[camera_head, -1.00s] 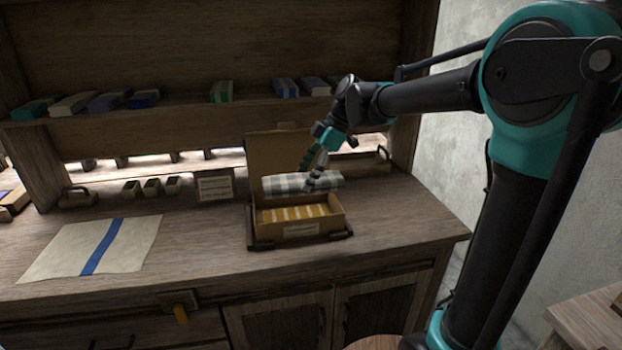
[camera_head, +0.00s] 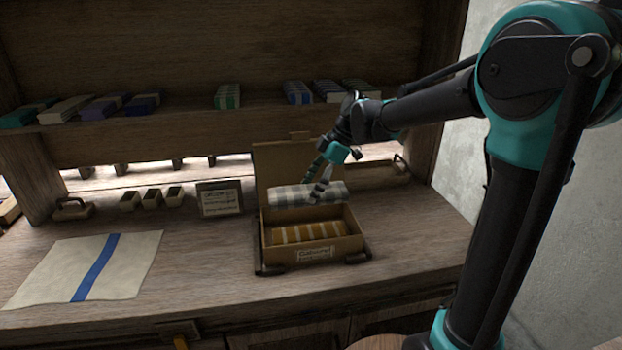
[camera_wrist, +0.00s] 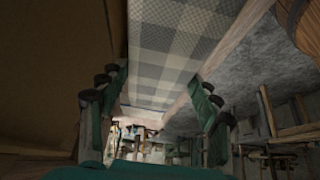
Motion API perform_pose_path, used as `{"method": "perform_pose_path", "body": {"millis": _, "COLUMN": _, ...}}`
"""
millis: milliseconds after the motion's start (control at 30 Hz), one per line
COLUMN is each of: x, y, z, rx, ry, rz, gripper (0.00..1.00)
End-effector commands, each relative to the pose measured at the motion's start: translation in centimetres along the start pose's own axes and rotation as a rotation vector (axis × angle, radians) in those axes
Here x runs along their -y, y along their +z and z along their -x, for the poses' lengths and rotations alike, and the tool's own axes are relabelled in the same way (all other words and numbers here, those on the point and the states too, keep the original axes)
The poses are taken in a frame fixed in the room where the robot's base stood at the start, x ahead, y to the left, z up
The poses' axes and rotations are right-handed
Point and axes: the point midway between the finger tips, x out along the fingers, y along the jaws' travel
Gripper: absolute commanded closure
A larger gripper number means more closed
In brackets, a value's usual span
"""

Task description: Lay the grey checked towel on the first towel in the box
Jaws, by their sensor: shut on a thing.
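The grey checked towel (camera_head: 292,195) is a folded bundle held above the back part of the open cardboard box (camera_head: 316,256). My gripper (camera_head: 319,188) is shut on it from above. In the wrist view the grey checked towel (camera_wrist: 172,45) runs between the two fingers of my gripper (camera_wrist: 155,100). The first towel (camera_head: 308,232), yellow-brown with pale stripes, lies in the box. The grey towel hides the rear of the box's inside and part of its raised lid (camera_head: 280,160). I cannot tell whether the grey towel touches the lid.
A cream cloth with a blue stripe (camera_head: 60,268) lies flat at the left. Small trays (camera_head: 152,197) and a label card (camera_head: 220,199) stand left of the box. Several folded towels lie on the shelf (camera_head: 190,128) above. The bench is clear between cloth and box.

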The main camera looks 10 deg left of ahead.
Motion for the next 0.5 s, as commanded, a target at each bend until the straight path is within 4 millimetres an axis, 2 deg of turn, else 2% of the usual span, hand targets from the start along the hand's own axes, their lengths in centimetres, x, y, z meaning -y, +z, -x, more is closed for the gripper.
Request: {"method": "perform_pose_path", "body": {"millis": 500, "x": 0.0, "y": 2.8, "z": -4.9, "rx": 0.0, "ry": 0.0, "rz": 0.0, "gripper": 0.68}}
